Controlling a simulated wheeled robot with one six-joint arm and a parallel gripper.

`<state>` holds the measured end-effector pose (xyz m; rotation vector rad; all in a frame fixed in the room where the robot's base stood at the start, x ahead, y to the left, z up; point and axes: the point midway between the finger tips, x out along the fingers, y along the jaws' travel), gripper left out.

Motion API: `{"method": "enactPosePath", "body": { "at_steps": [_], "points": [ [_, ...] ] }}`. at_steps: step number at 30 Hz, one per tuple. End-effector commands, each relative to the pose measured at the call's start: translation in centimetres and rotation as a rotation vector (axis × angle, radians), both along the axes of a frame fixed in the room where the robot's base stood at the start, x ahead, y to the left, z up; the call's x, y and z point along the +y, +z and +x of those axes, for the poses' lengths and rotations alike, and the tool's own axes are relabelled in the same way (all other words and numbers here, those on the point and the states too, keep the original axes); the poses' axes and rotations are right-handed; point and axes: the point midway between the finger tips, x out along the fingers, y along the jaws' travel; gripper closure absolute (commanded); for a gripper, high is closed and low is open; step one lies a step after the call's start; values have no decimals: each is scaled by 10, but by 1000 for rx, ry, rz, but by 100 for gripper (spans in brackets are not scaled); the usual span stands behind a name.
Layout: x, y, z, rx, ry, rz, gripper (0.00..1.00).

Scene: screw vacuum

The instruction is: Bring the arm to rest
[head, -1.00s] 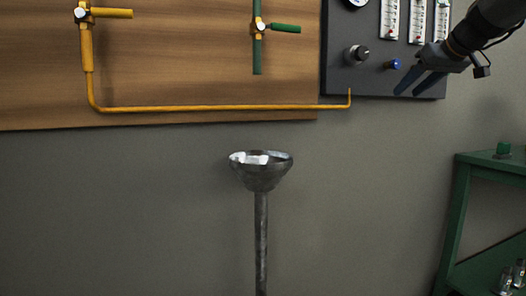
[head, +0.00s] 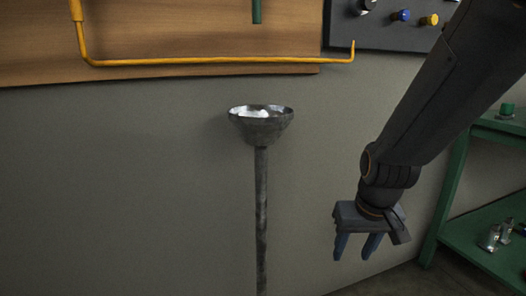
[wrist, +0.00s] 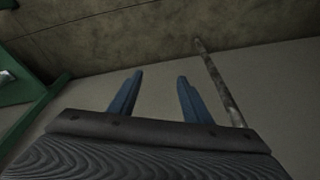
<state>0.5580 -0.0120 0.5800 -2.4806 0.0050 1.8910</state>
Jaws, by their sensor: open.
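My gripper (head: 356,248) hangs from my dark arm at the right of the head view, with its two blue fingers pointing down. The fingers are apart and nothing is between them. The gripper is to the right of the metal funnel on its pole and touches nothing that I can see. In the wrist view the open fingers (wrist: 157,88) also show empty.
A metal funnel (head: 261,130) on a thin pole stands mid-view. A wooden board (head: 170,35) with a yellow pipe (head: 200,61) and a dark control panel (head: 375,34) hang on the wall. A green shelf (head: 452,190) stands at the right. The floor shows below.

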Motion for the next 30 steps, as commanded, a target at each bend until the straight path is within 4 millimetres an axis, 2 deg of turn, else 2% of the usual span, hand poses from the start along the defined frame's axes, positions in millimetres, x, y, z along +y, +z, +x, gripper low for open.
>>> {"method": "enactPosePath", "body": {
  "at_steps": [3,5,8,14,21,24,30],
  "points": [
    [10,-20,-33,33,17,-12,56],
    [16,-25,-44,42,28,-16,56],
    [37,-18,-45,48,71,-8,56],
    [81,-6,-62,76,166,7,56],
    [146,12,-101,126,325,29,56],
    [166,19,-119,146,379,36,56],
    [192,28,-147,178,463,44,56]
  ]
}}
